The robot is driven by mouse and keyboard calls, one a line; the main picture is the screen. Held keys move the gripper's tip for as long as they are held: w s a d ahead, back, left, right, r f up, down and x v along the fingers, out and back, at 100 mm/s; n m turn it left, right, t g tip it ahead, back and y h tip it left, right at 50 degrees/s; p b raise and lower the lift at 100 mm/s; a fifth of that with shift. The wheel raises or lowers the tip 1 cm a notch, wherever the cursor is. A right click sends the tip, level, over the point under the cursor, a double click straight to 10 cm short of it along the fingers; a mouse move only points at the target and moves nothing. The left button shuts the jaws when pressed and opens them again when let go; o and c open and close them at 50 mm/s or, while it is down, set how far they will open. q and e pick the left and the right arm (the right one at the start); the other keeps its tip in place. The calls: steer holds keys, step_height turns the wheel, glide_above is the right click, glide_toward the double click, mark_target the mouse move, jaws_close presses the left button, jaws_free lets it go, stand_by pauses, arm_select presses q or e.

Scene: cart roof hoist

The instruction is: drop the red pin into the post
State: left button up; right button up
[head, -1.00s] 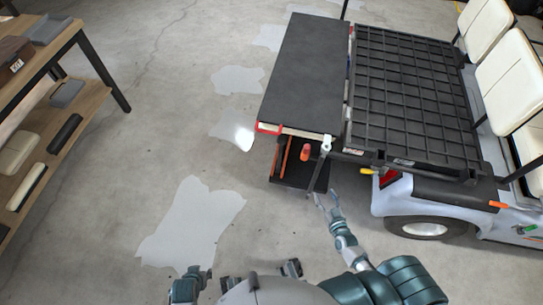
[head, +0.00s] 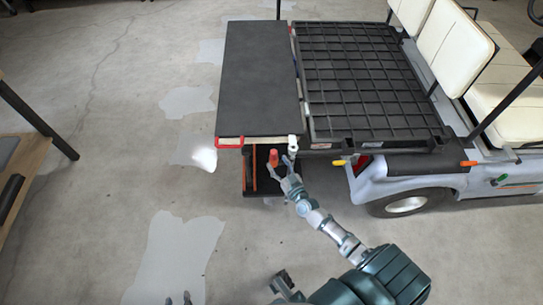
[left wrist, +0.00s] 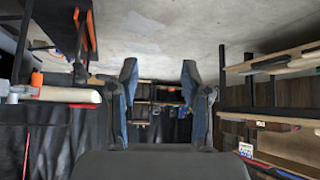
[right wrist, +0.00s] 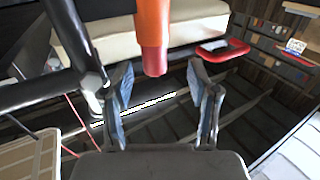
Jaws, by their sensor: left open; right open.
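The red pin (head: 273,157), orange at one end, is just below the front edge of the cart's dark roof panel. My right gripper (head: 284,168) is open beside it. In the right wrist view the pin (right wrist: 152,35) shows between the spread fingers (right wrist: 160,80), toward their tips; I cannot tell whether they touch it. What looks like the post (head: 292,143) has a pale upright top right of the pin, close to the right gripper. My left gripper (head: 178,299) is low at the bottom edge of the head view, open and empty in the left wrist view (left wrist: 160,78).
The dark roof panel (head: 260,80) has a red corner piece (head: 229,142) near the pin. A black grid rack (head: 360,85) and cream seats (head: 440,40) lie to the right. A wooden shelf unit (head: 25,165) stands at far left. The floor between is clear.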

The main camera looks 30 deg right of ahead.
mark_target(276, 157)
steer(key=w, duration=0.1)
steer(key=w+d, duration=0.1)
steer(key=w, duration=0.1)
steer(key=w+b, duration=0.1)
steer(key=shift+w+d, duration=0.3)
steer(key=shift+w, duration=0.25)
steer(key=shift+a+r, duration=0.1)
steer(key=shift+a, duration=0.1)
steer(key=shift+a+r, duration=0.1)
steer(key=shift+a, duration=0.05)
steer(key=shift+a+r, duration=0.1)
steer(key=shift+c, duration=0.8)
steer(key=c, duration=0.4)
jaws_close()
arm_select(q)
steer(key=w+d+r+t, duration=0.2)
steer(key=w, duration=0.1)
steer(key=shift+w+d, duration=0.1)
arm_select(e)
steer(key=shift+d, duration=0.3)
